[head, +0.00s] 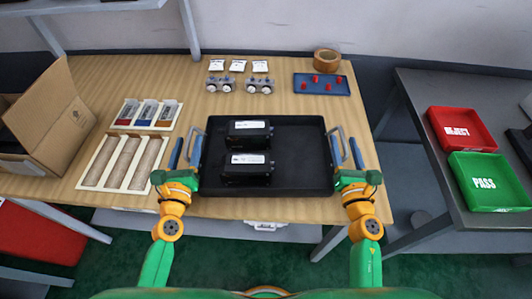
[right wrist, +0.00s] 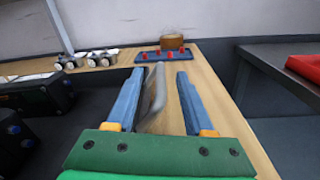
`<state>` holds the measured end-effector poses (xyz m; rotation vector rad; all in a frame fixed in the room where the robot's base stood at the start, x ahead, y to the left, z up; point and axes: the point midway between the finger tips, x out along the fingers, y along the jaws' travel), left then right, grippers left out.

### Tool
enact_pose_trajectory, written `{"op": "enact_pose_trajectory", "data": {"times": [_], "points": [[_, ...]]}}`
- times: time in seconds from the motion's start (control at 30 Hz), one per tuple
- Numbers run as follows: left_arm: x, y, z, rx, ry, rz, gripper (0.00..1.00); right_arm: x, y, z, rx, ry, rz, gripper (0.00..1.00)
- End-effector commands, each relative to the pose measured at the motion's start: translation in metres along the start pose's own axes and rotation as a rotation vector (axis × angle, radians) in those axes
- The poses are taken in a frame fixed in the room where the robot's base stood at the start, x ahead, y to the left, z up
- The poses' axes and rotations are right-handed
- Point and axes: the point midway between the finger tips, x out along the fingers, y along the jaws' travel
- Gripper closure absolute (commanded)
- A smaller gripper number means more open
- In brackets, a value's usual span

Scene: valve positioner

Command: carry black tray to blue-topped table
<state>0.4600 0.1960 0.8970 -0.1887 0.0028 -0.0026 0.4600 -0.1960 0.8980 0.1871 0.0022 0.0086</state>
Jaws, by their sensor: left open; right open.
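The black tray (head: 300,150) lies on the wooden table with two black boxes in it, upper (head: 250,132) and lower (head: 246,166), both with white labels. It has a grey handle at each side. My left gripper (head: 186,149) is open at the left handle (head: 192,130), its blue fingers apart around it. My right gripper (head: 346,150) is open at the right handle (head: 340,133). In the right wrist view, that handle (right wrist: 153,95) stands between the open fingers of my right gripper (right wrist: 158,78), with gaps visible. No blue-topped table is in view.
The wooden table (head: 285,85) also holds a blue tray (head: 304,86) with red pieces, a tape roll (head: 327,60), metal fittings and part trays at left. A cardboard box (head: 55,115) is at far left. A grey table (head: 420,95) at right carries red REJECT and green PASS bins.

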Motion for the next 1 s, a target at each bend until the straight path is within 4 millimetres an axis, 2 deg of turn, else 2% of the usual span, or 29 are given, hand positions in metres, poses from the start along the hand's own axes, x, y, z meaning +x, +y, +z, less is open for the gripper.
{"op": "enact_pose_trajectory", "data": {"times": [0.2,0.47,0.53,0.67,0.7,1.0], "points": [[0.019,0.000,0.000,0.001,-0.001,0.000,0.49,0.019,0.000,0.000,0.000,-0.001,0.000,0.47],[0.021,0.000,0.000,0.001,0.000,0.000,0.49,0.021,0.000,0.000,0.001,0.000,0.000,0.47],[0.021,0.000,0.000,0.001,0.000,0.000,0.63,0.021,0.000,0.000,0.001,0.000,0.000,0.61],[0.021,0.000,0.000,0.001,0.000,0.001,0.98,0.021,0.000,0.000,0.001,0.000,0.000,0.96],[0.021,0.000,0.000,0.001,0.000,0.001,1.00,0.021,0.000,0.000,0.001,0.000,0.000,1.00],[0.020,0.002,0.000,0.003,-0.001,0.003,1.00,0.020,-0.001,0.000,-0.001,0.000,-0.003,1.00]]}}
